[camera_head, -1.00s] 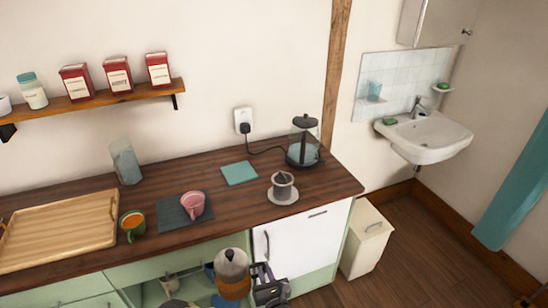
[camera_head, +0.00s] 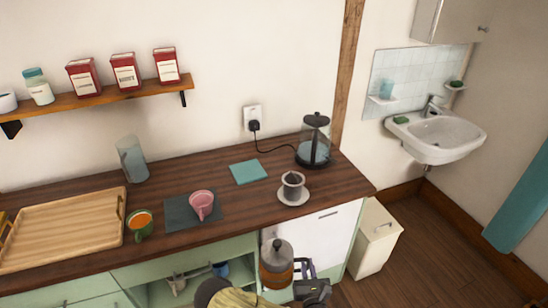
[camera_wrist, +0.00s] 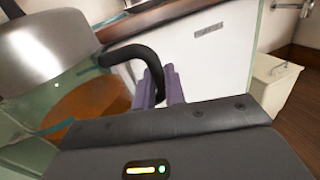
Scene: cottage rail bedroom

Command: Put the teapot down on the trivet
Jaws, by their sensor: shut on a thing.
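The teapot (camera_head: 276,270) has clear glass sides, a grey metal lid and amber liquid low inside. My gripper (camera_head: 304,270) is shut on its black handle, seen close in the wrist view between the purple fingers (camera_wrist: 161,88). The teapot (camera_wrist: 85,110) is held upright in front of the counter, beside the white cabinet door and below the worktop's level. A flat teal square (camera_head: 248,172), which looks like the trivet, lies bare on the counter towards the back wall. The teapot's base is partly hidden in the wrist view.
On the dark wooden counter (camera_head: 240,203), a grey cup on a saucer (camera_head: 293,200) and a pink cup on a slate mat (camera_head: 178,217) stand near the teal square. An electric kettle (camera_head: 314,145) with its cord is behind right. A wooden tray (camera_head: 65,230) fills the left.

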